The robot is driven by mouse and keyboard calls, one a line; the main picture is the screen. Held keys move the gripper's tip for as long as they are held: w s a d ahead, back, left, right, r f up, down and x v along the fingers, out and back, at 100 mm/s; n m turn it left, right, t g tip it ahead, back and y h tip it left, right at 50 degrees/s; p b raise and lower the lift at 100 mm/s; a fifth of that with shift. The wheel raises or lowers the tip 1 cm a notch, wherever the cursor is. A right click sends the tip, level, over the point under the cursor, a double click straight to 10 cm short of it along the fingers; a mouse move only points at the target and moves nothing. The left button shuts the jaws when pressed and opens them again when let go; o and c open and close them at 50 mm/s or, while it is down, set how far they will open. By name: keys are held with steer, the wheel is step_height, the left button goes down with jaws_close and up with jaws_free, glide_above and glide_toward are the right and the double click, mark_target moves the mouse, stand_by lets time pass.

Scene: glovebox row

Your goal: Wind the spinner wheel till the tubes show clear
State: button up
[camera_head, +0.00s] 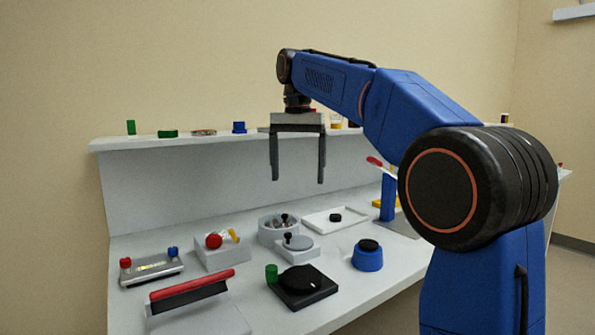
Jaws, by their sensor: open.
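A small grey wheel (299,242) with a dark upright knob (288,238) on its rim sits on a white block near the middle of the bench. Right behind it stands a round grey drum (266,232) with small things inside and another dark knob at its rim. I take these two for the spinner. Tubes and whether they are clear or cloudy are too small to tell. My gripper (298,180) hangs above and behind the bench middle in the picture, fingers pointing down. It is open and empty, apart from the wheel.
Around the wheel are a white box with a red ball (214,241), a black dial plate (303,287) with a green peg, a blue round base (367,257), and a white tray (350,222). A red-barred box (192,285) is front left. A shelf (225,139) runs behind.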

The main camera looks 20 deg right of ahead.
mark_target(298, 241)
steer(key=f+n, duration=0.4)
steer(key=f, duration=0.1)
steer(key=f+n, duration=0.5)
steer(key=f, duration=0.1)
steer(key=f+n, duration=0.4)
steer(key=f, duration=0.2)
steer(key=shift+w+d+f, duration=0.1)
steer(key=shift+w+f, duration=0.1)
steer(key=shift+f, duration=0.05)
stand_by(0.5)
steer(key=c, duration=1.1)
steer(key=shift+o, duration=0.4)
